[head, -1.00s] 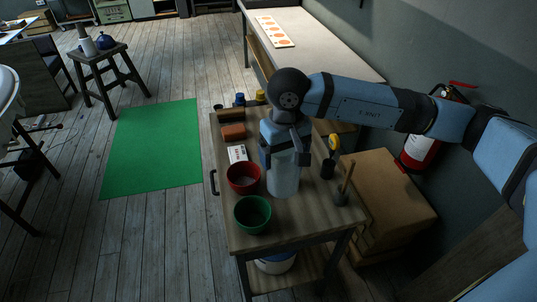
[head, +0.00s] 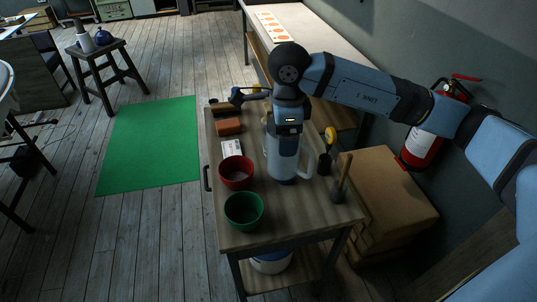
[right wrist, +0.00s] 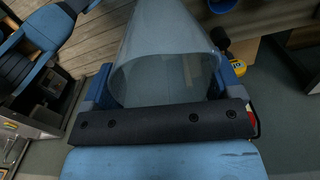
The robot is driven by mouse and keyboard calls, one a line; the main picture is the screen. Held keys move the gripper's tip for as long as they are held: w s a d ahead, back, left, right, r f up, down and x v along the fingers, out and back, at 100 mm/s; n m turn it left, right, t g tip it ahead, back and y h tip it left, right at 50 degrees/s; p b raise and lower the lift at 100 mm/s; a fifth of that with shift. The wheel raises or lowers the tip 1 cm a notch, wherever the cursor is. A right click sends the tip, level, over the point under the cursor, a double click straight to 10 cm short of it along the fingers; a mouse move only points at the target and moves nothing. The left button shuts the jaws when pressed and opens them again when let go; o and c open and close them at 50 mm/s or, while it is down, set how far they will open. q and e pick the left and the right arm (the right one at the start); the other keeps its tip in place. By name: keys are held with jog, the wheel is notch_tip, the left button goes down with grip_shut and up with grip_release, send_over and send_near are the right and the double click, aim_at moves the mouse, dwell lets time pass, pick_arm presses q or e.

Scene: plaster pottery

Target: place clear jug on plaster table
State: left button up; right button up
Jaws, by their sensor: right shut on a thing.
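The clear jug (head: 284,158) is a pale, see-through cylinder with its handle at its right side, upright over the wooden cart (head: 262,233). My right gripper (head: 285,126) is shut on it from above; I cannot tell whether its base touches the cart top. In the right wrist view the jug (right wrist: 165,60) fills the space between the fingers of my right gripper (right wrist: 165,88). A long table with a pale top (head: 318,62), perhaps the plaster table, stands behind the cart. My left gripper is not in view.
A red bowl (head: 236,172) and a green bowl (head: 244,210) stand left of the jug. An orange block (head: 229,127) lies behind them. A wooden-handled tool (head: 342,178) stands at right. A dotted board (head: 272,27) lies on the long table, otherwise largely bare.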

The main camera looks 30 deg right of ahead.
jog(key=w+d+f+m+b, duration=0.1)
jog(key=d+f+m+b, duration=0.2)
jog(key=f+m, duration=1.7)
jog(key=m, duration=0.7)
jog(key=shift+w+d+f, duration=0.15)
jog(key=shift+d+f, duration=0.1)
jog(key=shift+f, duration=0.1)
